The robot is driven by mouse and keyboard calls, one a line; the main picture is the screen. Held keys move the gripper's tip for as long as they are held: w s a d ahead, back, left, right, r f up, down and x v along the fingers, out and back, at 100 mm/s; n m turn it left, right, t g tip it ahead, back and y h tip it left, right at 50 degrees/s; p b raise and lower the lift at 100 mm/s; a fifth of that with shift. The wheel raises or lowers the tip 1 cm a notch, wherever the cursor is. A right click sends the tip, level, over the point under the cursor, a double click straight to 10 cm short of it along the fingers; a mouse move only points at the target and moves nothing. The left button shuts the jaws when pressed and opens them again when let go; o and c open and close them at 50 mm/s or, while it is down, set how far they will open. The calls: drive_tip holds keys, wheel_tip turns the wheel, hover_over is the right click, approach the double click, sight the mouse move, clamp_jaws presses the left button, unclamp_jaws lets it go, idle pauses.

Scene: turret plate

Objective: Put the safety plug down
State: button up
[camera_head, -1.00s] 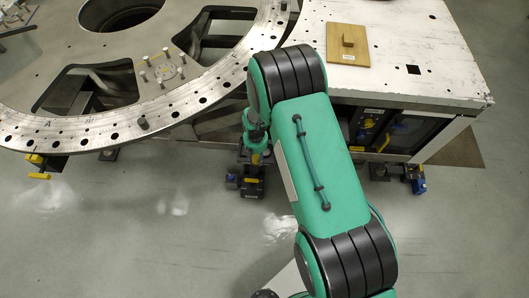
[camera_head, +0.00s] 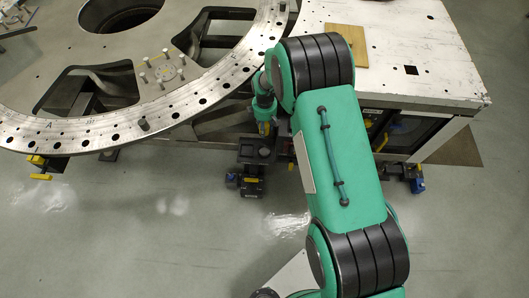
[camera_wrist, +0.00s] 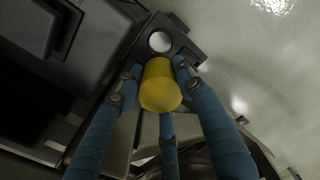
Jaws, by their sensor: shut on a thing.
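My gripper (camera_wrist: 158,85) is shut on the yellow safety plug (camera_wrist: 160,88), a short cylinder between its blue-sleeved fingers in the wrist view. My arm hides part of the gripper from the head camera. In the wrist view a dark bracket with a round pale spot (camera_wrist: 160,41) lies beyond the plug.
The turret plate (camera_head: 200,95) with a holed rim fills the left; a dark knob (camera_head: 144,124) stands on it. A white table (camera_head: 430,55) is at right, with a wooden board (camera_head: 345,32) partly hidden by my arm. A dark floor support (camera_head: 252,165) stands below the gripper.

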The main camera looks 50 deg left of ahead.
drive_tip(key=b, duration=0.2)
approach(264, 152)
drive_tip(key=shift+w, duration=0.15)
idle(0.4)
drive_tip(key=shift+f, duration=0.1)
drive_tip(key=shift+f, duration=2.05)
drive_tip(key=shift+f, duration=0.2)
drive_tip(key=o, duration=1.3)
drive_tip(key=shift+c, duration=0.2)
drive_tip(key=shift+r, duration=0.2)
